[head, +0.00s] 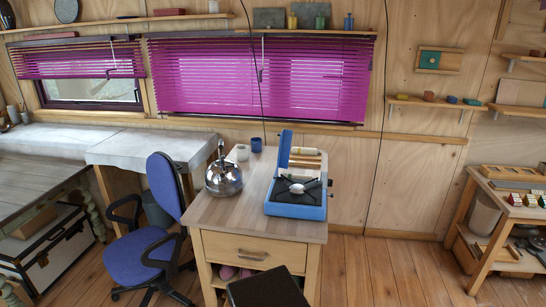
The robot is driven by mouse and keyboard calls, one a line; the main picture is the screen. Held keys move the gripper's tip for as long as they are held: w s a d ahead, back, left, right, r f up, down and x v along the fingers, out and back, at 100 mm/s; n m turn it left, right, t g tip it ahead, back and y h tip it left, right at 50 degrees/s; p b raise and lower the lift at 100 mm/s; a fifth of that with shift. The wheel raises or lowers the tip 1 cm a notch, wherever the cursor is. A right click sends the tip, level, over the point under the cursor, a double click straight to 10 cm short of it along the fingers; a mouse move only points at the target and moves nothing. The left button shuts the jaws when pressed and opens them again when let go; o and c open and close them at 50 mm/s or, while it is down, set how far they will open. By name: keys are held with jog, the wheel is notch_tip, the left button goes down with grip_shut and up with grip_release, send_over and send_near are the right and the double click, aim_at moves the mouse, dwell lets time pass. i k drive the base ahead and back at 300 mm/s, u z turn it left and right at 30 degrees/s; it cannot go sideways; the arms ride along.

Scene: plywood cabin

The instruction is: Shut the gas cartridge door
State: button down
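A blue camping stove (295,211) sits on the right part of a wooden cabinet top, with a dark pan support and a pale round burner in its middle. A blue panel (284,149), which looks like the gas cartridge door, stands raised and open at the stove's back left. A pale cylinder (304,151), apparently the gas cartridge, lies uncovered to the right of this panel at the back of the stove. The hinge is not clearly visible. My gripper is not in view.
A shiny kettle (223,179) stands on the cabinet top (240,213) left of the stove. A white cup (242,153) and a blue cup (256,145) stand behind it. A blue office chair (150,240) is close on the left. The floor (385,270) to the right is clear.

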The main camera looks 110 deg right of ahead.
aim_at(286, 135)
jog(key=z, duration=0.05)
jog(key=i, duration=0.35)
jog(key=u, duration=0.45)
jog(key=k, duration=0.15)
jog(key=z, duration=3.15)
jog(key=k, duration=0.15)
jog(key=z, duration=1.35)
